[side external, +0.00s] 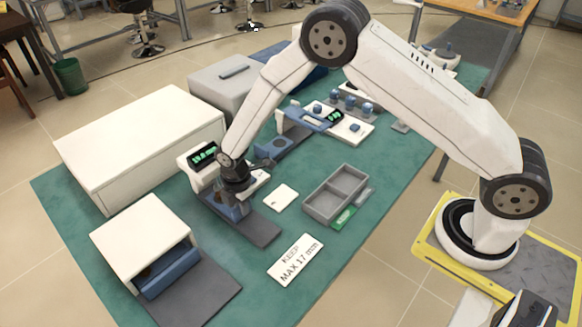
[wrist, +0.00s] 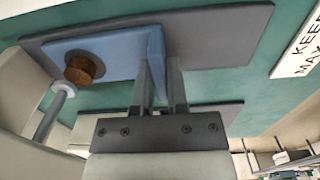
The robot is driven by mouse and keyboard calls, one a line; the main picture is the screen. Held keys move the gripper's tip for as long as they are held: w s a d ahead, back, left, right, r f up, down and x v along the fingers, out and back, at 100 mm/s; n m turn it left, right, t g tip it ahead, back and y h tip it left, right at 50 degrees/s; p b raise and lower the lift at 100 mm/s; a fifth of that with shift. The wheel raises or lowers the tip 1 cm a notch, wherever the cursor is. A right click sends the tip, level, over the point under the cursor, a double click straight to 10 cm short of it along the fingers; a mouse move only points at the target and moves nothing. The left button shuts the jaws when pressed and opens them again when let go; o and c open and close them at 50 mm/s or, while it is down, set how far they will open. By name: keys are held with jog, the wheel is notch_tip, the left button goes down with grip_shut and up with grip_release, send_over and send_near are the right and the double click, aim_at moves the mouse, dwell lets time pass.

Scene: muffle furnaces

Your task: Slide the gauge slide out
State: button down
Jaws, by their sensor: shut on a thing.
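The gauge (side external: 203,155) is a white box with a lit green display, and a dark grey base plate (side external: 262,233) extends in front of it. The gauge slide is the blue plate (wrist: 118,43) in the wrist view, lying over the dark base. A brown round piece (wrist: 84,68) sits on it, close to a grey rod with a pale tip (wrist: 55,108). My gripper (side external: 236,190) points down at the gauge and hides part of the slide. In the wrist view my gripper (wrist: 160,75) is shut on the slide's raised blue edge.
A "KEEP MAX 17 mm" card (side external: 296,260), a small white plate (side external: 281,197) and a grey two-part tray (side external: 321,211) lie to the right. A white furnace with a blue front (side external: 143,245) stands lower left. A large white box (side external: 140,145) stands behind the gauge.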

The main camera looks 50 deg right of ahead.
jog(key=s, duration=1)
jog(key=c, duration=0.7)
grip_release()
jog(key=shift+o, duration=0.3)
jog(key=shift+w+r, duration=0.1)
jog(key=shift+r, duration=0.15)
notch_tip(320, 180, up, 7)
jog(key=shift+r, duration=0.2)
